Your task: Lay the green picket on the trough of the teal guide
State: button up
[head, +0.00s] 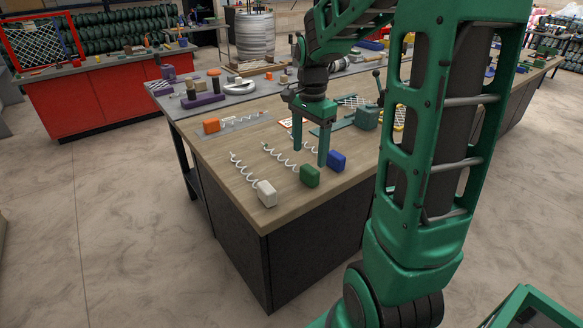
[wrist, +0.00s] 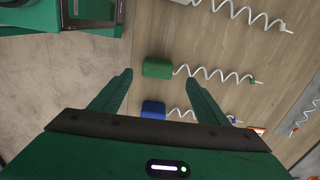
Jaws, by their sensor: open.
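The green picket is a green block (head: 310,176) with a pale spiral wire. It lies on the wooden bench top near its front edge. In the wrist view its block (wrist: 158,68) and wire (wrist: 215,75) lie just beyond my open fingertips. My gripper (head: 310,157) is open, empty and pointing down, close to the green and blue blocks; it also frames the wrist view (wrist: 158,78). A teal block (head: 367,117) and a flat teal plate lie farther back on the bench, apparently the teal guide. My gripper and arm partly hide that area, and its trough is not clear.
A blue block (head: 336,160) with a spiral wire lies beside the green one. A white-block picket (head: 266,193) lies on the other side. An orange block (head: 211,125) sits farther left. A grey mat behind carries tools and purple fixtures. Bare wood shows between the pickets.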

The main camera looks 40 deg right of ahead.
aim_at(310, 168)
jog(key=f, duration=0.5)
jog(key=shift+s, duration=0.2)
jog(key=shift+d, duration=0.1)
jog(key=c, duration=1.5)
